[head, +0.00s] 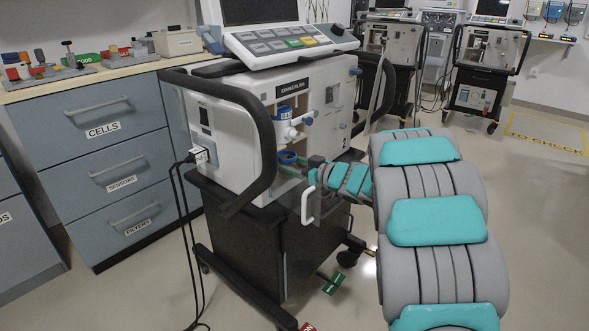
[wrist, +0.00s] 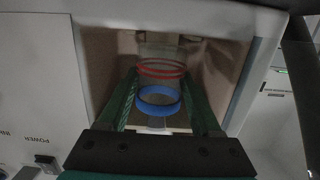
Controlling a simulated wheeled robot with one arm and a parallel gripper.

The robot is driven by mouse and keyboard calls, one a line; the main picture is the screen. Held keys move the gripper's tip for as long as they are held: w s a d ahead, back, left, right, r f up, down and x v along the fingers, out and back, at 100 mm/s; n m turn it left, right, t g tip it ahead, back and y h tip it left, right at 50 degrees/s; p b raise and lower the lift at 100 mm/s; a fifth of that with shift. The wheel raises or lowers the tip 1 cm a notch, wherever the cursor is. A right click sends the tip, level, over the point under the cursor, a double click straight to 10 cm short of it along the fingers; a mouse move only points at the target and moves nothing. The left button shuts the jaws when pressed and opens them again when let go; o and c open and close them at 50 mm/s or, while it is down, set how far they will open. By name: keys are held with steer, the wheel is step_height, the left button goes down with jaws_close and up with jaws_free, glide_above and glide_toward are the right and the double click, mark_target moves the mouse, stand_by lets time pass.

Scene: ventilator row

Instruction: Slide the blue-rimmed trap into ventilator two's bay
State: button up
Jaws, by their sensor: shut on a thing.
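The blue-rimmed trap (wrist: 158,100) is a clear cylinder with a blue ring, standing within a recessed bay (wrist: 222,72) in the wrist view. Red rings (wrist: 160,68) show just beyond the blue ring; I cannot tell whether they belong to the trap or the bay. My gripper (wrist: 160,78) has its green fingers shut on the trap from both sides. In the head view the blue rim (head: 287,157) shows at the lower front opening of the nearest ventilator (head: 235,130), with my gripper (head: 296,165) at it. The trap's seating is hidden.
A white handle (head: 307,205) hangs below the opening, close to my arm. A blue-and-white fitting (head: 284,113) sits above the trap. Two more ventilators (head: 490,48) stand at the back. Drawers (head: 105,130) stand left. Floor to the right is open.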

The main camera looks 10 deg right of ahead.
mark_target(280, 161)
steer(key=shift+r+b+x, duration=0.2)
steer(key=shift+b+x, duration=0.2)
steer(key=shift+x, duration=1.25)
steer(key=shift+w+f, duration=0.1)
steer(key=shift+f, duration=0.25)
steer(key=shift+f+p, duration=0.2)
steer(key=shift+p, duration=0.3)
steer(key=o, duration=1.4)
steer(key=shift+o, duration=0.2)
